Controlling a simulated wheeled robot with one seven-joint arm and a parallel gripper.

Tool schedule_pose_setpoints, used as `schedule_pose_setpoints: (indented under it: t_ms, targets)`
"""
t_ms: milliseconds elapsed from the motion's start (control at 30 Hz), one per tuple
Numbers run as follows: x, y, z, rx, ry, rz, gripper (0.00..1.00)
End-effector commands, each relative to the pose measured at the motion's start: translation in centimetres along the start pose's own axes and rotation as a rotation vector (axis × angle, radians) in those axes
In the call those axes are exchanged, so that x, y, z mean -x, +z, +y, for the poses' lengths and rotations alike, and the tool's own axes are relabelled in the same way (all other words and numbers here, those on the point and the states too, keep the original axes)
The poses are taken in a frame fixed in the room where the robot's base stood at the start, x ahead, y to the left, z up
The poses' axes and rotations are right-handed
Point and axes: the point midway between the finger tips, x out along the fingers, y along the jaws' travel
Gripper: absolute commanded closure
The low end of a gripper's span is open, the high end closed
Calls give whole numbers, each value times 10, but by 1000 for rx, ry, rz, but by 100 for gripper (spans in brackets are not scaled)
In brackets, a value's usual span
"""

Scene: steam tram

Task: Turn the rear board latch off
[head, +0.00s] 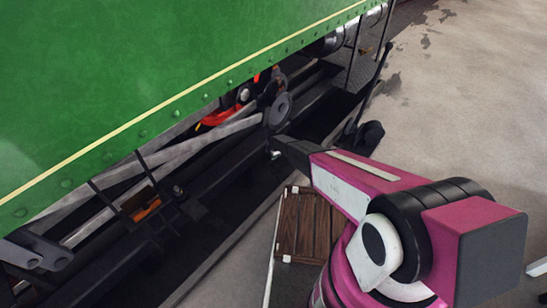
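The green side of the steam tram (140,70) fills the upper left, with dark rods and wheels showing below its edge. My magenta arm reaches in from the lower right. Its dark end, my gripper (278,149), points left at the running gear, close to a round grey disc (279,110) in the picture. I cannot tell whether it touches anything. Its fingers are too small and dark to tell open from shut. A small silver piece (276,155) shows at its tip. I cannot pick out the rear board latch for sure.
A brown wooden board (300,222) with white corner pieces lies below my arm, partly hidden by it. A dark upright lever (375,80) stands beside the tram at upper right. Rods and orange-red parts (222,114) crowd the underside.

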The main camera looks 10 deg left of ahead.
Motion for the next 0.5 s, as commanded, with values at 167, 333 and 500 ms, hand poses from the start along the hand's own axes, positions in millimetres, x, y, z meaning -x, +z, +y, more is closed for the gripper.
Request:
schedule_pose_setpoints:
  t_ms: [167,333,500]
  targets:
    - [-1,-1,5,77,1,15,100]
    - [-2,-1,7,118,0,23,100]
    - [-1,-2,8,133,0,25,100]
